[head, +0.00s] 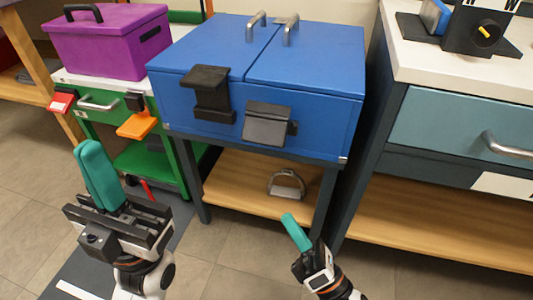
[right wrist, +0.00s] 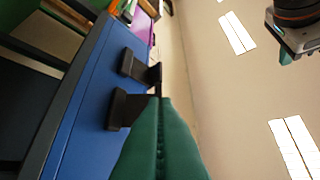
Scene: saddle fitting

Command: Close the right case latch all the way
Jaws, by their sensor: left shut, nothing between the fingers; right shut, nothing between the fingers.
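The blue case (head: 300,75) sits on a stand with two dark latches on its front. The right case latch (head: 267,128) is a dark grey plate standing out from the front face; how far it is from closed I cannot tell. The left latch (head: 208,95) is darker and also sticks out. In the right wrist view the right latch (right wrist: 124,108) lies just left of my fingertips; contact is unclear. My right gripper (head: 288,217) is shut and empty, below the latch in the head view. My left gripper (head: 88,148) is shut and empty at left.
A purple box (head: 108,45) stands on a green cabinet at the left. A metal stirrup (head: 286,185) rests on the wooden shelf under the case. A teal drawer cabinet (head: 440,125) stands close on the right. The floor in front is partly clear.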

